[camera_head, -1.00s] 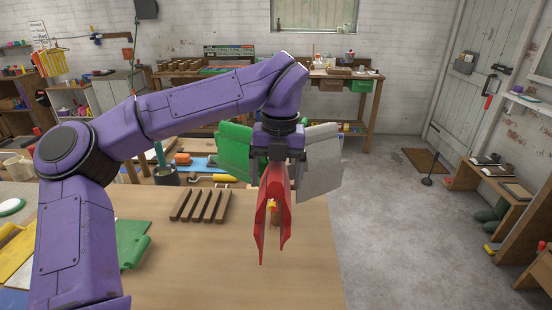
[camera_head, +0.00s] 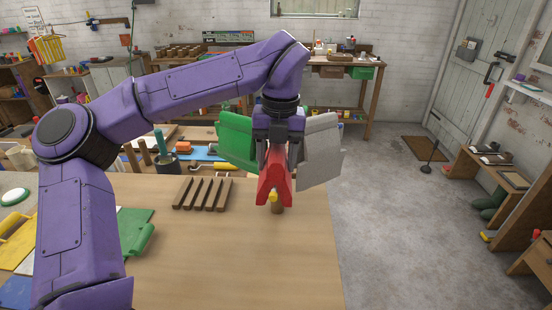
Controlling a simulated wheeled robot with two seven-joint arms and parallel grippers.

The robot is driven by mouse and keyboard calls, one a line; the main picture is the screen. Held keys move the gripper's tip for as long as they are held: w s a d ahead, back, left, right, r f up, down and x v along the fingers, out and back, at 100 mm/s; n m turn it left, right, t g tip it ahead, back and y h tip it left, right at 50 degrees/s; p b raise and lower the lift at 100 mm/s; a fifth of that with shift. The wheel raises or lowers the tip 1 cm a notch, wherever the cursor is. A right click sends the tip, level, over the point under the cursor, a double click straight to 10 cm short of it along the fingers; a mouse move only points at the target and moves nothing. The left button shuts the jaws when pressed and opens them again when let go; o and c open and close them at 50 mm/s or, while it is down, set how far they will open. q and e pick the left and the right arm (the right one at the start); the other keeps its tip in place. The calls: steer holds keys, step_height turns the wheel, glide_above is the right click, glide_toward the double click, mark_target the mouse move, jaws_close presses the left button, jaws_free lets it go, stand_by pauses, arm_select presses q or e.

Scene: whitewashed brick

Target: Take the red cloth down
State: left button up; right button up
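The red cloth (camera_head: 270,188) hangs at the middle of the view, between the green and grey cloths. A small yellow tip (camera_head: 273,197) shows at its front, and a rounded brown wooden part (camera_head: 277,209) shows just below. My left gripper (camera_head: 276,168) is over the cloth from above. Its two fingers look apart, one on each side of the cloth's upper part. Whether they touch the cloth is hard to tell. The cloth's top and most of the support are hidden behind my gripper. My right gripper is not in view.
The green cloth (camera_head: 236,142) and grey cloth (camera_head: 321,155) hang close on either side. Dark wooden slats (camera_head: 203,193) lie on the table (camera_head: 230,265); more coloured cloths lie at left, with a green one (camera_head: 136,230) beside my arm. The table's front middle is clear.

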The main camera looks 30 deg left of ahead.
arm_select(q)
steer(key=shift+r+p, duration=3.1)
steer(key=shift+r, duration=1)
steer(key=shift+f, duration=0.1)
